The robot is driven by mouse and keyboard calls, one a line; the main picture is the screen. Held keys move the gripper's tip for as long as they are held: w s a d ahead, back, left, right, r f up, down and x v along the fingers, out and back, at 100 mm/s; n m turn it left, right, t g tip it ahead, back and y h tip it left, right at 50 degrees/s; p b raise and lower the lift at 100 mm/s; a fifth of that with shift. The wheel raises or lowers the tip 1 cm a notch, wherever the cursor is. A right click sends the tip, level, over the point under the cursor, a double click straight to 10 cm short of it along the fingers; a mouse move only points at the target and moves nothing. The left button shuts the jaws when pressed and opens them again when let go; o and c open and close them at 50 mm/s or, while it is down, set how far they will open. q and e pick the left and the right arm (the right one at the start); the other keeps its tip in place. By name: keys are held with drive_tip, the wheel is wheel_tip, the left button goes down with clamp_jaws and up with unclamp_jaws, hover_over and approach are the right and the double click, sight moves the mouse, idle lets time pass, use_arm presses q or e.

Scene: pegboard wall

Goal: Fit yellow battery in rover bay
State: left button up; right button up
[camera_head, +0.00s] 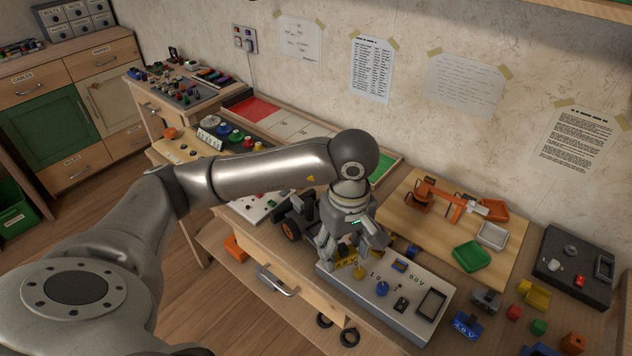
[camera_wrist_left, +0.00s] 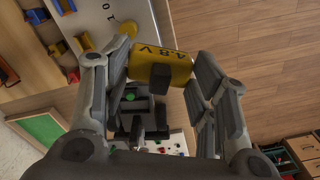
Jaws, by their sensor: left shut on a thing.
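The yellow battery (camera_head: 346,262), marked 4.8 V, is between the fingers of my left gripper (camera_head: 354,248), which is shut on it. In the left wrist view the battery (camera_wrist_left: 178,66) shows its label and a dark block on its face, with a finger at each side. The rover (camera_head: 291,226), dark with orange-hubbed wheels, stands just left of the gripper, partly hidden by my arm. Dark parts, apparently the rover's (camera_wrist_left: 135,108), show below the battery in the wrist view. I cannot make out its bay clearly. My right gripper is not in view.
A wooden board (camera_head: 425,238) with an orange arm model and trays is behind. The drawer handle (camera_head: 277,283) juts out in front.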

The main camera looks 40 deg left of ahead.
use_arm(q)
drive_tip(key=w+a+n+p, duration=0.2)
drive_tip(key=w+n+p, duration=0.15)
drive_tip(key=n, duration=0.55)
drive_tip(key=n+p, duration=0.7)
drive_tip(key=n, duration=2.3)
approach(312, 216)
drive_tip(key=s+d, duration=0.1)
drive_tip(key=d, duration=0.2)
wheel_tip(312, 216, down, 3)
drive_tip(key=b, duration=0.3)
drive_tip(key=shift+d+f, duration=0.1)
drive_tip(key=shift+f, duration=0.1)
drive_tip(key=shift+f+b, duration=0.3)
drive_tip(key=shift+f, duration=0.15)
drive_tip(key=shift+f+b, duration=0.7)
drive_tip(key=shift+f, duration=0.7)
